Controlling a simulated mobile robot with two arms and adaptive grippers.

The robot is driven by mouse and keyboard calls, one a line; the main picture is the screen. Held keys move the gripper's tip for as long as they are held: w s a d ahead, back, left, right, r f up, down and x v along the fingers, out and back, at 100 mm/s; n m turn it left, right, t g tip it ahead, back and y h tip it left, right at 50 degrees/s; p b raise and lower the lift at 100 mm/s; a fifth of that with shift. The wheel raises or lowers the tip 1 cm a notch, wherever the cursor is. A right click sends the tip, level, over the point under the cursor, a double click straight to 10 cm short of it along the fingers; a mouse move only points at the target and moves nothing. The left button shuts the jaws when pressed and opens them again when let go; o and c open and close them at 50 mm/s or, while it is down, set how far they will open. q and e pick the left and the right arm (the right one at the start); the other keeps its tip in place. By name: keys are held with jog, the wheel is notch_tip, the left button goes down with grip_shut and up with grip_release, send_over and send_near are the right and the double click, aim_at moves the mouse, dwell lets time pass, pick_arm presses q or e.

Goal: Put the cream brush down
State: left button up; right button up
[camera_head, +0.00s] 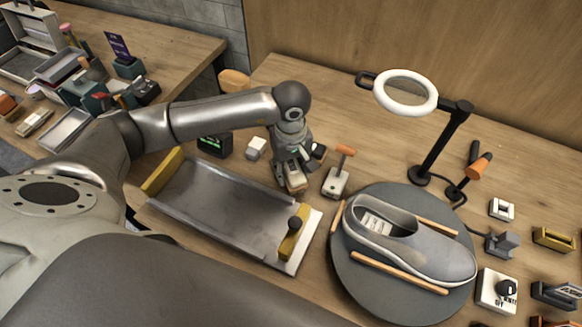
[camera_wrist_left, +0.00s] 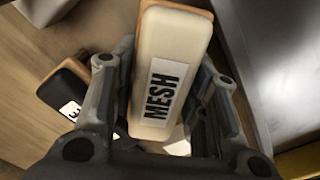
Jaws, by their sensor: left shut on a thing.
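The cream brush (camera_wrist_left: 168,45) has a cream body, a wooden lower edge and a white label reading "MESH". It lies between the fingers of my left gripper (camera_wrist_left: 165,110) in the left wrist view. In the head view my left gripper (camera_head: 290,172) is shut on the cream brush (camera_head: 295,183), just right of the grey metal tray's far corner. Whether the brush touches the table cannot be told. My right gripper is not in view.
The grey tray (camera_head: 215,195) lies left of the brush. A dark-topped brush (camera_wrist_left: 62,88) and an orange-handled tool (camera_head: 338,178) are close by. A grey sneaker (camera_head: 415,240) rests on a round turntable (camera_head: 365,297). A ring lamp (camera_head: 405,91) stands behind.

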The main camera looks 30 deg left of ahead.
aim_at(291, 164)
pick_arm(q)
jog(key=o, duration=0.9)
jog(key=shift+r+p, duration=0.45)
jog(key=shift+p, duration=0.15)
jog(key=shift+r+p, duration=0.4)
jog(key=shift+p, duration=0.1)
notch_tip(291, 164, up, 10)
jog(key=b, duration=0.2)
jog(key=shift+b, duration=0.3)
jog(key=shift+r, duration=0.8)
jog(key=shift+s+f, duration=0.1)
